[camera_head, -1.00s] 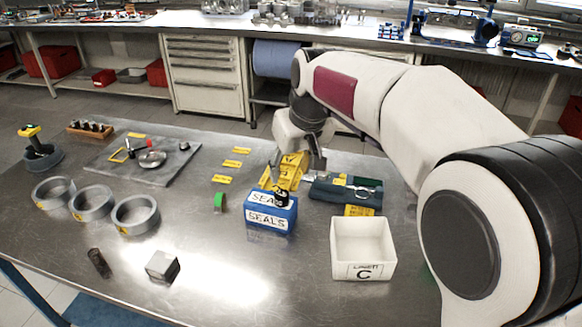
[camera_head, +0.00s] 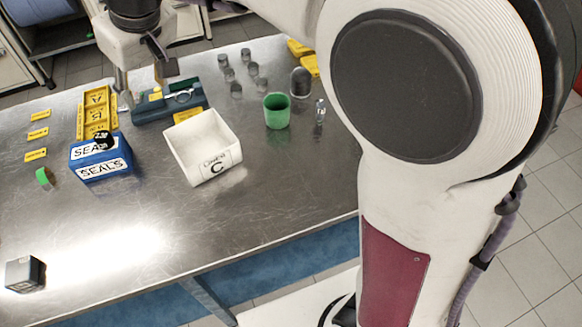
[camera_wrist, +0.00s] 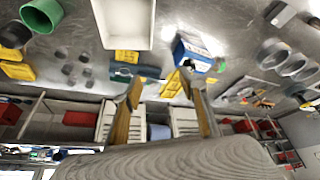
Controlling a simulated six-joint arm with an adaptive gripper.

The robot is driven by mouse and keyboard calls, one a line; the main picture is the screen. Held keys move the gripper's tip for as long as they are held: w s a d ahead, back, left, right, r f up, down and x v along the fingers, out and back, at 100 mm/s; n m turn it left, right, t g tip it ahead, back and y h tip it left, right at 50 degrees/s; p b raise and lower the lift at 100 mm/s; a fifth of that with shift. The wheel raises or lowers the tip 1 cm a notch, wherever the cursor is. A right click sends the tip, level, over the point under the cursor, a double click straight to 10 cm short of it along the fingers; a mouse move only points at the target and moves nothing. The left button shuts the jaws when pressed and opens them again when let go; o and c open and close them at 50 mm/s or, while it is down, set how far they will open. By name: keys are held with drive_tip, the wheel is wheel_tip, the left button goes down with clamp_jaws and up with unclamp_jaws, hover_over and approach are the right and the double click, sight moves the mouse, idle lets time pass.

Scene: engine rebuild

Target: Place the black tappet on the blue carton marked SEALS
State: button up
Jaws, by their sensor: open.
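The blue carton marked SEALS (camera_head: 101,166) stands on the metal table at the left of the head view. The black tappet (camera_head: 104,140) is on top of the carton. In the wrist view the carton (camera_wrist: 193,47) shows at upper centre, with the small dark tappet (camera_wrist: 187,63) at its edge. My gripper (camera_head: 143,88) is raised behind and a little right of the carton, apart from the tappet. In the wrist view its two fingers (camera_wrist: 168,95) are spread wide with nothing between them.
A white bin marked C (camera_head: 203,150) stands right of the carton. Behind are a yellow tray (camera_head: 97,112) and a dark green tool holder (camera_head: 170,104). A green cup (camera_head: 277,111) and several grey cylinders stand farther right. A dark block (camera_head: 25,274) lies front left. The front middle table is clear.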

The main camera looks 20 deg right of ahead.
drive_tip(key=s+d+f+m+h, duration=0.1)
drive_tip(key=s+d+f+m, duration=0.1)
drive_tip(key=s+d, duration=0.9)
drive_tip(key=s+d+f+m+t+h, duration=0.1)
drive_tip(key=s+d+f+m, duration=0.2)
drive_tip(key=s+d, duration=0.8)
drive_tip(key=s+m, duration=0.1)
drive_tip(key=s, duration=0.2)
drive_tip(key=shift+f, duration=0.15)
